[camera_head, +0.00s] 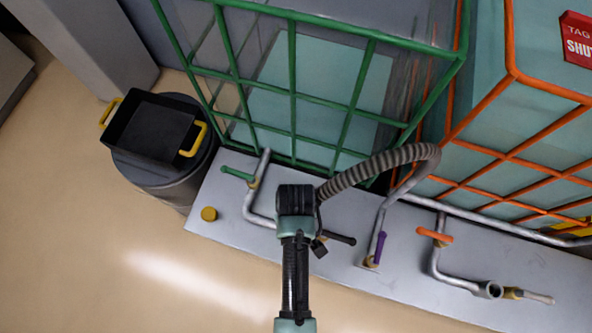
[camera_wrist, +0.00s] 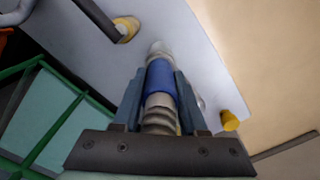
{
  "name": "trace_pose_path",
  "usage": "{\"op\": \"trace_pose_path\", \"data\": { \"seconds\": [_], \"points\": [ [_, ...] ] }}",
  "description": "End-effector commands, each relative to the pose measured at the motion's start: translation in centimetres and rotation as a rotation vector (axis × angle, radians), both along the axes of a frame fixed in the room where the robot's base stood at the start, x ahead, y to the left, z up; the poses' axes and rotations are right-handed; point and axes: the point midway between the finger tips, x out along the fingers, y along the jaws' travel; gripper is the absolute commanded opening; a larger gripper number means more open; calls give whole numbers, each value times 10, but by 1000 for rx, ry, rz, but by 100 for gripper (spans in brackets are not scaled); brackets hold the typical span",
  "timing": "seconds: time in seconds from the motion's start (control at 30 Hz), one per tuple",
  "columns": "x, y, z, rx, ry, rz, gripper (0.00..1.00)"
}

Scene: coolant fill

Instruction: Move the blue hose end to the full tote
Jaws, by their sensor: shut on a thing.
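My gripper (camera_wrist: 158,90) is shut on the blue hose end (camera_wrist: 160,78), with one finger on each side of its blue collar. The metal tip points away from the wrist, over the grey bench. In the head view my gripper (camera_head: 297,222) covers the hose end. The ribbed grey hose (camera_head: 385,162) arches right to a pipe with a purple handle (camera_head: 380,248). A green-caged tote (camera_head: 292,85) stands behind my gripper, and an orange-caged tote (camera_head: 510,155) stands right; both show teal. I cannot tell their levels. A green-handled valve (camera_head: 238,174) and bent pipe are left of my gripper.
A black tray (camera_head: 150,128) rests on a dark drum. A red tag (camera_head: 577,40) hangs on the orange cage.

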Motion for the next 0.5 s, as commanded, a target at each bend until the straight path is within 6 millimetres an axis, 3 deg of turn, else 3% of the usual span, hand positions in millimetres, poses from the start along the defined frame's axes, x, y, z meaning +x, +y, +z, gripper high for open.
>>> {"op": "trace_pose_path", "data": {
  "seconds": [0.5],
  "points": [
    [0,0,6,0,-1,0,6]
  ]
}}
